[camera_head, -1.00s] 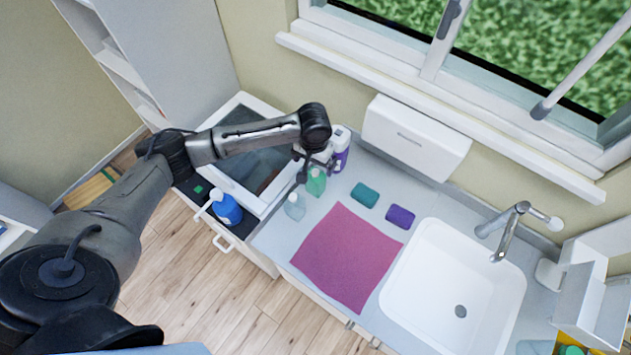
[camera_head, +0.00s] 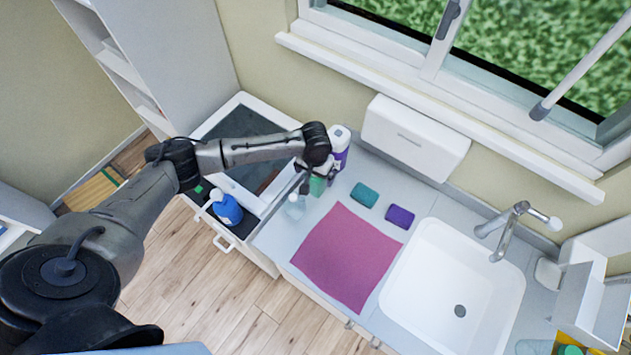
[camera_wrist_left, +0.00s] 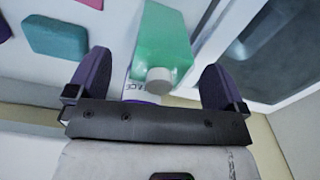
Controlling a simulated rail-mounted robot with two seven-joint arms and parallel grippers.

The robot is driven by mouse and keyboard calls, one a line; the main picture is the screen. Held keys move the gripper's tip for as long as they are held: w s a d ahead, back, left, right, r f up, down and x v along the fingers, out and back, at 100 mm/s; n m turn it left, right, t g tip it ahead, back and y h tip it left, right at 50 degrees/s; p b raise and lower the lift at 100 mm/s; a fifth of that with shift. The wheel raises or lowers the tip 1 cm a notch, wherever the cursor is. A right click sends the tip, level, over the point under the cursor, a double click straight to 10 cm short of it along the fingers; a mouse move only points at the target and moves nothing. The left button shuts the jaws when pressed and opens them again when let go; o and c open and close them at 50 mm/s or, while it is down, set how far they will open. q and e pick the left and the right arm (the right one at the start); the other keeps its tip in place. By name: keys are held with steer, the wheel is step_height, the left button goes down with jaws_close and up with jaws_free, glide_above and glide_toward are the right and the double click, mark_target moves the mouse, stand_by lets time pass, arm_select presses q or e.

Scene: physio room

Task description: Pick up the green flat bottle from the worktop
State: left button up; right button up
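The green flat bottle (camera_head: 317,186) stands on the worktop (camera_head: 282,243), partly hidden by my left gripper (camera_head: 312,177) in the head view. In the left wrist view the green bottle (camera_wrist_left: 163,42) has its pale cap towards the camera. It lies between the two spread fingers of my left gripper (camera_wrist_left: 157,80), with a visible gap on each side. The left gripper is open and holds nothing. My right gripper is in neither view.
A clear bottle (camera_head: 295,206) and a white-and-purple bottle (camera_head: 340,145) stand close by the green one. A blue bottle (camera_head: 227,208) is further left. Teal (camera_head: 364,195) and purple (camera_head: 400,216) sponges, a pink cloth (camera_head: 345,257) and the sink (camera_head: 440,300) lie to the right.

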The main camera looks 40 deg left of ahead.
arm_select(q)
steer(key=c, duration=1.5)
steer(key=shift+c, duration=0.2)
steer(key=shift+r, duration=0.15)
